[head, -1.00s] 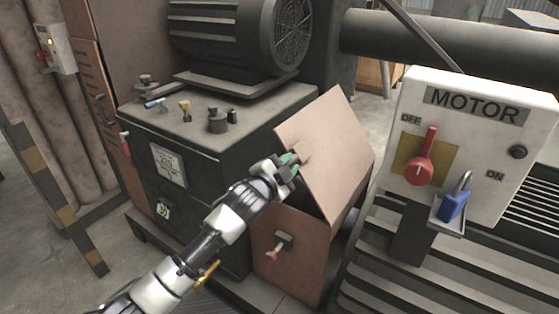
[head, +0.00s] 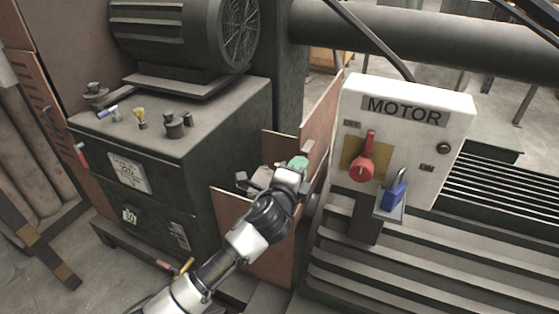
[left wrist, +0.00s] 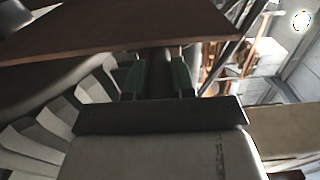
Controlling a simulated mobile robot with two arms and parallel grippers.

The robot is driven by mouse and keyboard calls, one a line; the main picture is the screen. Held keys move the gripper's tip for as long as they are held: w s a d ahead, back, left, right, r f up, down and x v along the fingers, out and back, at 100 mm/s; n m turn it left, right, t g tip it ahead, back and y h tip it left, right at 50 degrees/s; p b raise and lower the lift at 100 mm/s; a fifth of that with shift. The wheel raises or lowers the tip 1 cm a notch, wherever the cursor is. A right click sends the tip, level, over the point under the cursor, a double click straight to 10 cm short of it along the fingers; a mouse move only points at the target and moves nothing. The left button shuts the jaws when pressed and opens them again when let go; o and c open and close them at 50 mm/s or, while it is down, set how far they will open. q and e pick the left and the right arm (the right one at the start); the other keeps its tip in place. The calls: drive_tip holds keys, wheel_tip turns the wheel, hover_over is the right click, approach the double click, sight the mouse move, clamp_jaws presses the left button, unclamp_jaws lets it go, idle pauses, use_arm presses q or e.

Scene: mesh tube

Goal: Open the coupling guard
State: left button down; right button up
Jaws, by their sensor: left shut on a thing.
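The coupling guard is a reddish-brown box (head: 272,260) between the dark machine cabinet and the motor switch box. Its lid (head: 323,115) stands steeply raised, seen nearly edge-on, leaving the top of the box open. My left gripper (head: 298,166) is at the lid's near side, shut on the lid's handle. In the left wrist view, its green fingers (left wrist: 158,78) close around a dark part beneath the brown lid panel (left wrist: 120,28). My wrist hides part of the box opening and what lies inside. My right gripper is not in view.
The dark cabinet (head: 165,170), with small items on top, stands to the left. A large pipe (head: 420,45) runs behind.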

use_arm(q)
drive_tip(key=shift+s+d+f+m, duration=0.1)
drive_tip(key=shift+s+d+m, duration=0.15)
drive_tip(key=shift+d, duration=0.3)
drive_tip(key=shift+s+d+r+m, duration=0.15)
drive_tip(key=shift+d+m, duration=0.2)
drive_tip(key=shift+d, duration=0.2)
drive_tip(key=shift+s+d+f+m, duration=0.2)
drive_tip(key=shift+d+m, duration=0.1)
drive_tip(key=shift+d, duration=0.25)
drive_tip(key=c, duration=0.9)
unclamp_jaws()
drive_tip(key=shift+d, duration=0.1)
drive_tip(key=shift+c, duration=0.2)
drive_tip(key=shift+f, duration=0.1)
drive_tip(key=v, duration=1.1)
drive_tip(key=shift+w, duration=0.1)
